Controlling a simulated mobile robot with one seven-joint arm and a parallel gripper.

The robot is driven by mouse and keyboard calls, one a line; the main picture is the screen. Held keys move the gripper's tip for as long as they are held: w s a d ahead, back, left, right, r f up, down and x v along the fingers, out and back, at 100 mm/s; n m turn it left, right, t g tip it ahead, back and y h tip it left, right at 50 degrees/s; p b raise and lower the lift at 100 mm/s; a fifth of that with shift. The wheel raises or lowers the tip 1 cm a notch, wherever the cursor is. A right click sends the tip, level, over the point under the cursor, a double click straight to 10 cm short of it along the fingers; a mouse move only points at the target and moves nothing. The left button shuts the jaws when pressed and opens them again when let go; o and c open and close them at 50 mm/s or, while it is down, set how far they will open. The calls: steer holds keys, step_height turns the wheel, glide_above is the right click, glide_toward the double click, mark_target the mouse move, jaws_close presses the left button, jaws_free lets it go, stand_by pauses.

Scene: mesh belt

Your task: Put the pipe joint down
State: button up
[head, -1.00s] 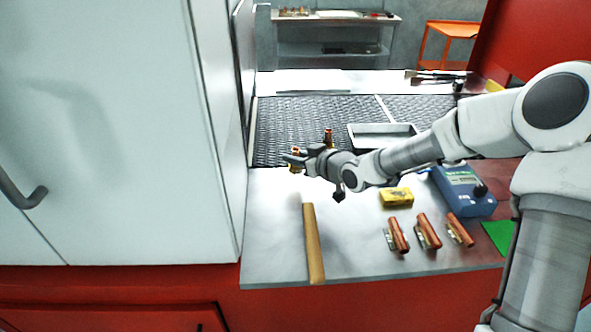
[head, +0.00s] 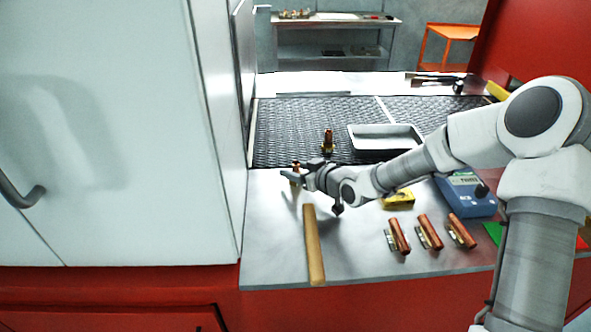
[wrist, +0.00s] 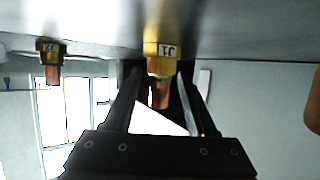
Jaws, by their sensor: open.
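The pipe joint marked J1, with a brass base and a copper tube, is at the left of the metal counter in the head view (head: 295,166) and between my fingers in the wrist view (wrist: 162,55). It looks upright, its base at the counter surface. My gripper (head: 293,175) is open around it; the wrist view shows a finger on each side (wrist: 160,85). Contact with the fingers is hard to tell. A second pipe joint (head: 328,141), marked J2 in the wrist view (wrist: 49,62), stands on the mesh belt (head: 285,125).
A wooden rod (head: 314,245) lies just in front of my gripper. Several copper pieces (head: 428,232), a yellow block (head: 398,200) and a blue device (head: 464,193) are to the right. A grey tray (head: 386,148) is on the belt. A white cabinet (head: 110,130) borders the left.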

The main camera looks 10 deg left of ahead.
steer(key=shift+r, duration=0.15)
steer(key=shift+s+d+r, duration=0.15)
steer(key=shift+d, duration=0.1)
steer(key=p+v, duration=0.2)
steer(key=v, duration=0.9)
steer(key=shift+s+d+r, duration=0.1)
steer(key=shift+r, duration=0.05)
